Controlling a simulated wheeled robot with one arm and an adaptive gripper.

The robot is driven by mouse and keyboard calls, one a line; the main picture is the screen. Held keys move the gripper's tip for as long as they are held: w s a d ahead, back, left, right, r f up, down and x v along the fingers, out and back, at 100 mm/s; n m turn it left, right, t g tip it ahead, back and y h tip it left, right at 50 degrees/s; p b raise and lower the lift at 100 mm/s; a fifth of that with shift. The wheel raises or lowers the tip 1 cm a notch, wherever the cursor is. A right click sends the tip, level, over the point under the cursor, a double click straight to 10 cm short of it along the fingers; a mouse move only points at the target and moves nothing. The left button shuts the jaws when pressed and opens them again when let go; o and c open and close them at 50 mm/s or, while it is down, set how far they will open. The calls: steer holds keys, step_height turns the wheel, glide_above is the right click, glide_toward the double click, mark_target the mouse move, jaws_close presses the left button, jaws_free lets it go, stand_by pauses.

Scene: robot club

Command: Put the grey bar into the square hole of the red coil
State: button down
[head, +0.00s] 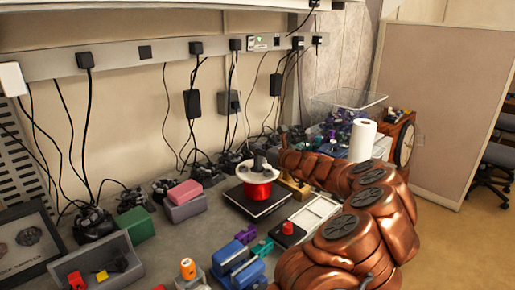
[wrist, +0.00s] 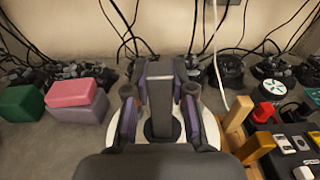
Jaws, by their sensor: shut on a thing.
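The red coil (head: 257,190) stands upright on a black square plate on the bench. Its pale top flange shows in the wrist view (wrist: 208,132), below and around my fingers. My gripper (wrist: 160,112) is over the coil, its two fingers with purple-grey pads on either side of the coil's middle. It is shut on the grey bar (wrist: 160,122), which shows as a dark strip between the fingers. In the head view a grey upright shape stands over the coil's top. The square hole is hidden, so I cannot tell how far the bar is inside it.
Pink and grey blocks (head: 185,199) lie left of the coil, with a green block (head: 137,224) beyond. A wooden stand (wrist: 238,130) is close on the right. A grey bin (head: 98,262) and blue blocks (head: 238,262) are nearer the front. Cables hang behind.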

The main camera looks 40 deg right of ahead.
steer(key=shift+f+b, duration=0.3)
steer(key=shift+f, duration=0.4)
steer(key=c, duration=0.9)
jaws_free()
steer(key=shift+r+p, duration=3.25)
steer(key=shift+r, duration=0.8)
steer(key=shift+a, duration=0.15)
